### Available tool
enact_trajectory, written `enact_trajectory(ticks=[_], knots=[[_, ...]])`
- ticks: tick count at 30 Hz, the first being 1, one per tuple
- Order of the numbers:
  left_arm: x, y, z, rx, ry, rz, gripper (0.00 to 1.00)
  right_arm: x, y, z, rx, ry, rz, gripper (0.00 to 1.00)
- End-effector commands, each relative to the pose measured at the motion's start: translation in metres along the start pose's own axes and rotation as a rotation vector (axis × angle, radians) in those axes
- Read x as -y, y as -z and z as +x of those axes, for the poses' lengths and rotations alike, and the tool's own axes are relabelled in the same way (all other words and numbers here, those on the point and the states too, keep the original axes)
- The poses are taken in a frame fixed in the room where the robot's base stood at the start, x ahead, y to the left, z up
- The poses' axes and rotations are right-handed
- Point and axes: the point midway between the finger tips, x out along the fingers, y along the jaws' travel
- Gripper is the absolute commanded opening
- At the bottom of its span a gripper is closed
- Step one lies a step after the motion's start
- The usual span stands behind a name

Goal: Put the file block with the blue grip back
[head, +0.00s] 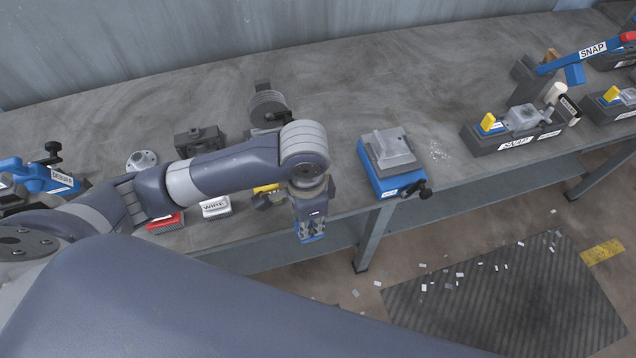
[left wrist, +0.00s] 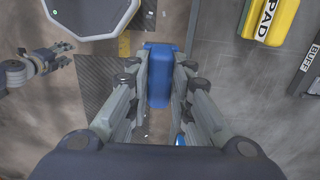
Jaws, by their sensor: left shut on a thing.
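My left gripper (head: 311,232) hangs just off the front edge of the workbench, pointing down. It is shut on the file block with the blue grip (head: 311,239). In the left wrist view the blue grip (left wrist: 158,75) sits between the two fingers, with the floor below it; the rest of the block is hidden. On the bench's front edge stand a red block (head: 165,223), a white block labelled WIRE (head: 217,208) and a yellow block (head: 266,196), partly behind my arm. My right gripper (left wrist: 66,57) shows at the left of the left wrist view, open and empty.
A blue-based fixture with a grey block (head: 395,165) stands right of my left gripper. SNAP fixtures (head: 520,120) are farther right. A yellow PAD block (left wrist: 270,20) shows in the left wrist view. Bare bench (head: 340,105) lies behind. A dark mat (head: 500,300) with scraps covers the floor.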

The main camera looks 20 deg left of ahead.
Motion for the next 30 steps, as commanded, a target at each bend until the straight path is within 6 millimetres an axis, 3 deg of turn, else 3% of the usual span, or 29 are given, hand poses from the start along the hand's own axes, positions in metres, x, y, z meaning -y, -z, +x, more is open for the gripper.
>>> enact_trajectory(ticks=[4,9,11,21,30], knots=[[0.016,0.008,0.002,0.0,0.003,0.018,0.0,-0.002,-0.019,-0.005,0.031,-0.002,-0.002,0.45],[0.053,0.025,0.005,0.0,0.003,0.017,0.0,-0.006,-0.051,-0.016,0.082,-0.006,-0.006,0.45],[0.066,0.03,0.006,0.001,0.003,0.017,0.0,-0.007,-0.055,-0.018,0.088,-0.007,-0.007,0.45],[0.127,0.057,0.013,0.0,0.002,0.019,0.0,-0.012,-0.027,-0.027,0.045,-0.013,-0.008,0.45],[0.147,0.066,0.015,-0.001,0.002,0.02,0.0,-0.009,-0.024,-0.03,0.042,-0.01,-0.007,0.45]])
